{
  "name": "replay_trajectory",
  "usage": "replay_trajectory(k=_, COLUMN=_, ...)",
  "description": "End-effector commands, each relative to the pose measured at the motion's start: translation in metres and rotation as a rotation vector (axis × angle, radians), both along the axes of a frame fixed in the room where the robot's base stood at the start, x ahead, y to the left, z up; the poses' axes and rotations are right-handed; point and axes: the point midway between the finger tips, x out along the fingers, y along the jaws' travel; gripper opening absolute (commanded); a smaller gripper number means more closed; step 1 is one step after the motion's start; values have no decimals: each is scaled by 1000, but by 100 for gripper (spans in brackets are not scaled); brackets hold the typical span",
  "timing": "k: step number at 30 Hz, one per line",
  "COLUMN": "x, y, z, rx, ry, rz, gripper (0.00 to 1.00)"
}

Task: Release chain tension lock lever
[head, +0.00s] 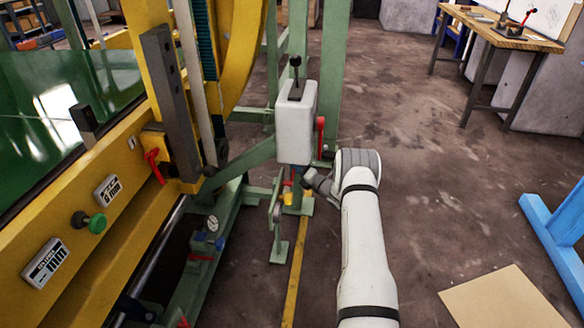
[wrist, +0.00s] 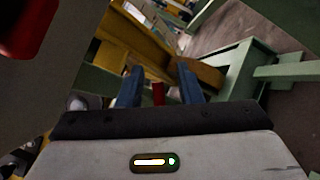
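In the wrist view, my gripper (wrist: 159,78) has its two blue fingers apart. A small red piece (wrist: 158,94) shows between them with a gap on each side; I cannot tell whether it is the lock lever or how deep it sits. In the head view, my gripper (head: 289,184) is low beside the green frame, just under the white box (head: 296,122), and partly hidden. A red lever (head: 320,137) stands upright on the box's right side, above my gripper. Another red lever (head: 153,164) is on the yellow machine at left. No label marks the chain tension lock.
A large red part (wrist: 25,25) is close at the wrist view's upper left. The box carries a black-knobbed lever (head: 295,75). A gauge (head: 212,223) and green frame legs (head: 279,252) stand left of my arm. Open floor (head: 450,220) lies to the right.

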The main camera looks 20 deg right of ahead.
Motion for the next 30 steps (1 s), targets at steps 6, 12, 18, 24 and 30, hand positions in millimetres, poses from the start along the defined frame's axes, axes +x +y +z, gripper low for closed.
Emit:
replay_trajectory(k=6, x=-25, y=-17, z=-1, rx=2, ry=4, rz=-3, gripper=33)
replay_trajectory(k=12, x=-51, y=-34, z=-5, rx=1, ry=3, rz=-2, gripper=33)
replay_trajectory(k=18, x=-62, y=-40, z=-8, rx=0, ry=0, rz=-1, gripper=33)
replay_trajectory(k=24, x=-62, y=-40, z=-9, rx=0, ry=1, rz=0, gripper=33)
replay_trajectory(k=30, x=-62, y=-39, z=-9, rx=0, ry=0, rz=1, gripper=33)
